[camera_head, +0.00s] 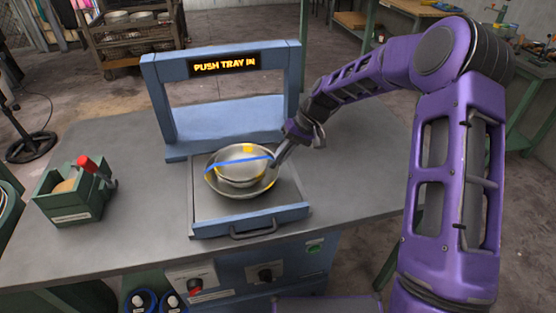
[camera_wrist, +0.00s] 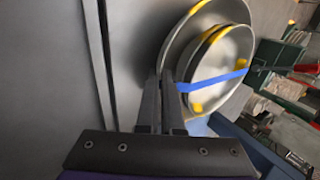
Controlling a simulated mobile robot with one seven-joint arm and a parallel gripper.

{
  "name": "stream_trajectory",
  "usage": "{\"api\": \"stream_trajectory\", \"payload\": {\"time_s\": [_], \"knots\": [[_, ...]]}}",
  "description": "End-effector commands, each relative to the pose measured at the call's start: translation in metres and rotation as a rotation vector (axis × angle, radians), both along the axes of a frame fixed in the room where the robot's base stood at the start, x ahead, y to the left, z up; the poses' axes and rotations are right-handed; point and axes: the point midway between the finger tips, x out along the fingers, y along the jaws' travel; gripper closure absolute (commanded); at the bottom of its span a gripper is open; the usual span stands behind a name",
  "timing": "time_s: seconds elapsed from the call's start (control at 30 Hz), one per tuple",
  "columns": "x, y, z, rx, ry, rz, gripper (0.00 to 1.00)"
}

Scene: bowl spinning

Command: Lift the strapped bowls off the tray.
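Two nested metal bowls, a wide outer bowl (camera_head: 214,186) and a smaller inner bowl (camera_head: 240,173), sit on the grey tray (camera_head: 204,213). A blue strap (camera_head: 225,163) runs across the inner bowl; yellow marks show on the rims. In the wrist view, the outer bowl (camera_wrist: 178,45), the inner bowl (camera_wrist: 222,55) and the strap (camera_wrist: 212,81) are at upper right. My gripper (camera_head: 276,164) is at the right rim of the outer bowl. In the wrist view its fingers (camera_wrist: 164,80) are close together, one on each side of that rim, and look shut on it.
A blue frame (camera_head: 160,110) with a lit sign "PUSH TRAY IN" (camera_head: 226,65) stands behind the tray. The tray's blue front has a dark handle (camera_head: 253,230). A green box (camera_head: 70,200) with a red-handled tool stands left. The grey table (camera_head: 140,235) between is clear.

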Motion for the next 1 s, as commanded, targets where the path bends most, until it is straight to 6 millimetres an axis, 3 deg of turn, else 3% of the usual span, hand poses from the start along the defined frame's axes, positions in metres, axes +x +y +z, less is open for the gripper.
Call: {"api": "stream_trajectory", "payload": {"time_s": [0.37,1.0], "knots": [[0.0,-0.001,0.002,-0.001,0.0,-0.001,1.0],[0.0,0.0,0.021,0.0,-0.001,-0.001,1.0]]}}
